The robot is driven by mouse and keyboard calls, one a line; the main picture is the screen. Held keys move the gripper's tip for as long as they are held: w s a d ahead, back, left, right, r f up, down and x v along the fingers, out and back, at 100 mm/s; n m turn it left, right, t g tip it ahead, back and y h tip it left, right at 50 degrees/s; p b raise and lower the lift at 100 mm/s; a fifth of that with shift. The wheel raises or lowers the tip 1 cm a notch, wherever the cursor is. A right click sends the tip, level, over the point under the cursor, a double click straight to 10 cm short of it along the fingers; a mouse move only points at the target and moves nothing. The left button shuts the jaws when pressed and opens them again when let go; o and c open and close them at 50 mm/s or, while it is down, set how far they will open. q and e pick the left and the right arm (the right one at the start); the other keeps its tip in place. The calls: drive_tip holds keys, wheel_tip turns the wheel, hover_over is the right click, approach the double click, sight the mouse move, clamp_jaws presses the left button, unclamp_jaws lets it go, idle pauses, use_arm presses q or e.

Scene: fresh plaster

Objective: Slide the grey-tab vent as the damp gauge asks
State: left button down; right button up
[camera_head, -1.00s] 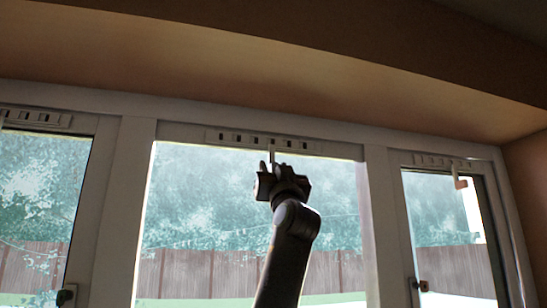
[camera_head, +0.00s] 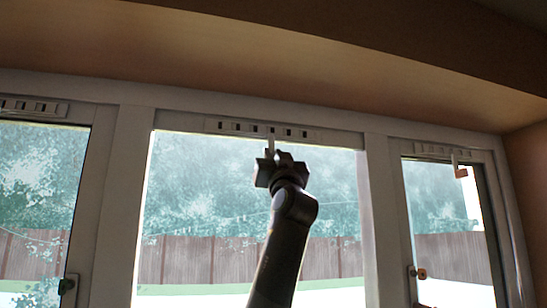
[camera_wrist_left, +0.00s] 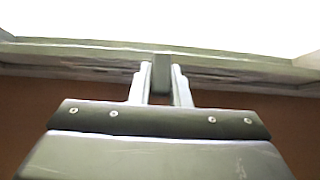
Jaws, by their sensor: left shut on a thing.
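The middle vent (camera_head: 312,135) is a pale slotted strip along the top of the middle window frame. Several dark slots show in it. A short grey tab (camera_head: 271,140) hangs from it near its middle. My left gripper (camera_head: 271,152) reaches up from below and is shut on the tab. The left wrist view shows the grey tab (camera_wrist_left: 160,73) upright between the two pale fingers (camera_wrist_left: 160,88). The fingers hide part of the tab. I cannot make out a damp gauge. My right gripper is not in view.
The left window has a similar slotted vent (camera_head: 33,107). The right window has another vent (camera_head: 437,149), with an orange-ended piece (camera_head: 461,172) hanging by it. Window handles (camera_head: 67,285) (camera_head: 421,274) sit low on the side windows. A brown soffit (camera_head: 290,75) lies overhead.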

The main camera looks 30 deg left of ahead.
use_arm(q)
drive_tip(key=shift+a, duration=0.1)
drive_tip(key=shift+s+a+b, duration=0.35)
drive_tip(key=shift+s+b, duration=0.05)
drive_tip(key=shift+b, duration=0.2)
drive_tip(key=c, duration=1.7)
unclamp_jaws()
drive_tip(key=shift+c, duration=0.2)
drive_tip(key=o, duration=0.4)
drive_tip(key=shift+s+a, duration=0.15)
drive_tip(key=shift+s, duration=0.15)
